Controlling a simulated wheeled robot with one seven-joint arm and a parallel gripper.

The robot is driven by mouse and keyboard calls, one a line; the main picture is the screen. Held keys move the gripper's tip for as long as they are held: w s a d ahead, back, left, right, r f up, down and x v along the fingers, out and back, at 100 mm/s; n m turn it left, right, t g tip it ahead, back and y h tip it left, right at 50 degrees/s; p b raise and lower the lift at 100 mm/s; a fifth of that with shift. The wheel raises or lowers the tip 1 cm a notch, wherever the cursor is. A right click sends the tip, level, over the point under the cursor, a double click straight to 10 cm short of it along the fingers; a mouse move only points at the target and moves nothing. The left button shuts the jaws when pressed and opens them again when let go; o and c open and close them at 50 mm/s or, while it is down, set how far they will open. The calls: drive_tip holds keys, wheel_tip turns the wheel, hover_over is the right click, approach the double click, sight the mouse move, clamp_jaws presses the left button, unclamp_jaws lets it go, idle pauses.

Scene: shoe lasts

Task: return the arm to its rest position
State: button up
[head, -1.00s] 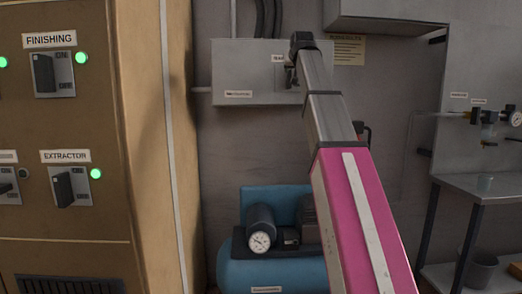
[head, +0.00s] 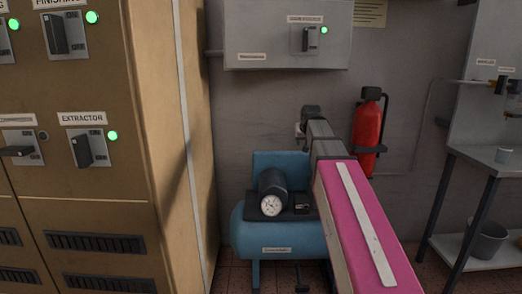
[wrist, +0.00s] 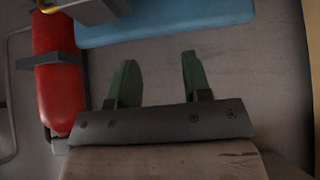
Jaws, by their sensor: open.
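My arm reaches forward from the lower right in the head view, with a pink link and a grey forearm. My gripper is at its far end, in front of the wall above the blue compressor, and its fingers are hard to make out there. In the wrist view my gripper (wrist: 155,82) shows two green fingers spread apart with nothing between them. The wall lies behind the fingers.
A blue compressor (head: 285,238) with a gauge stands below my forearm. A red fire extinguisher (head: 367,132) hangs right of it and also shows in the wrist view (wrist: 57,85). A grey switch box (head: 270,42) is above. A brown cabinet (head: 110,185) stands left, a metal bench (head: 480,163) right.

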drive_tip(key=s+f+g, duration=0.2)
drive_tip(key=s+f, duration=0.7)
drive_tip(key=f, duration=0.4)
drive_tip(key=s+f+g, duration=0.3)
drive_tip(key=s+f, duration=0.6)
drive_tip(key=f, duration=0.4)
drive_tip(key=s+f+g, duration=0.2)
drive_tip(key=s+f, duration=0.7)
drive_tip(key=f, duration=0.4)
drive_tip(key=shift+s, duration=0.3)
drive_tip(key=shift+a, duration=0.1)
